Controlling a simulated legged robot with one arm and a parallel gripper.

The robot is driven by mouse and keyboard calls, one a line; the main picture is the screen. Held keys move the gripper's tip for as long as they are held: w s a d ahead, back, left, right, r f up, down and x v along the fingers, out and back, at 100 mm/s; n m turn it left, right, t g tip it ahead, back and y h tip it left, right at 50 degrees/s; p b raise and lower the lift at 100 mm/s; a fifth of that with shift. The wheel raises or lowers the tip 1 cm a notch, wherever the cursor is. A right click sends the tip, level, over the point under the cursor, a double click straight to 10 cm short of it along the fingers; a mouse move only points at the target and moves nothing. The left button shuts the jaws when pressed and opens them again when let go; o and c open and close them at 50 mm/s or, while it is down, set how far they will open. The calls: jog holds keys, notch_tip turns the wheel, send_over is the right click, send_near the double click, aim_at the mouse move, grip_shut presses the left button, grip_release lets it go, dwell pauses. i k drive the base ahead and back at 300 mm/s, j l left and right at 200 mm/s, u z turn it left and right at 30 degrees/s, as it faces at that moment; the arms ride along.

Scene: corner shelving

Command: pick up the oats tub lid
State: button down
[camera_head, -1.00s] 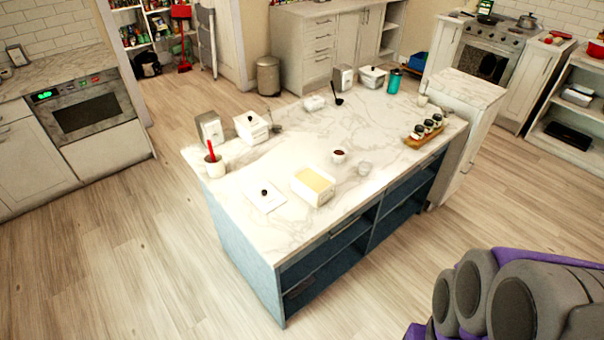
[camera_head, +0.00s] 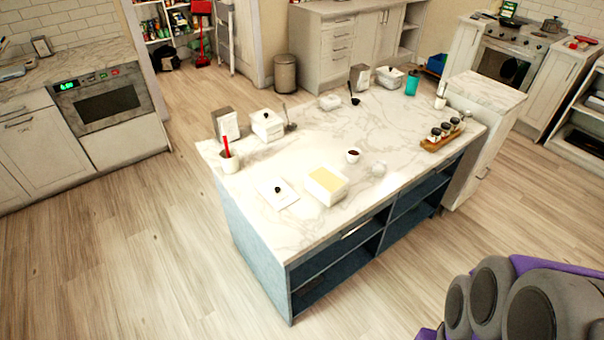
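A flat white square lid with a dark knob (camera_head: 277,193) lies on the near left part of the marble-topped island (camera_head: 330,135). Right beside it stands an open white rectangular tub (camera_head: 325,186) with pale yellowish contents, which may be the oats. Other lidded white tubs stand farther back, one at the left (camera_head: 267,125) and one at the far right (camera_head: 389,79). I cannot read any label. Grey and purple parts of my arm show at the lower right, well apart from the island. My gripper's fingers are not in view.
A white pot with a red handle (camera_head: 229,158) stands left of the lid. The wooden floor (camera_head: 140,270) before the island is clear.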

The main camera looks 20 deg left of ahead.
aim_at(276, 191)
jog(key=i+j, duration=0.1)
jog(key=j, duration=0.3)
jog(key=i+j, duration=0.15)
jog(key=j, duration=0.3)
jog(key=i+j, duration=0.1)
jog(key=j, duration=0.3)
jog(key=i+j, duration=0.15)
jog(key=j, duration=0.3)
jog(key=i+j+z, duration=0.1)
jog(key=j, duration=0.3)
jog(key=i+j, duration=0.1)
jog(key=j, duration=0.35)
jog(key=i+j, duration=0.15)
jog(key=j, duration=0.25)
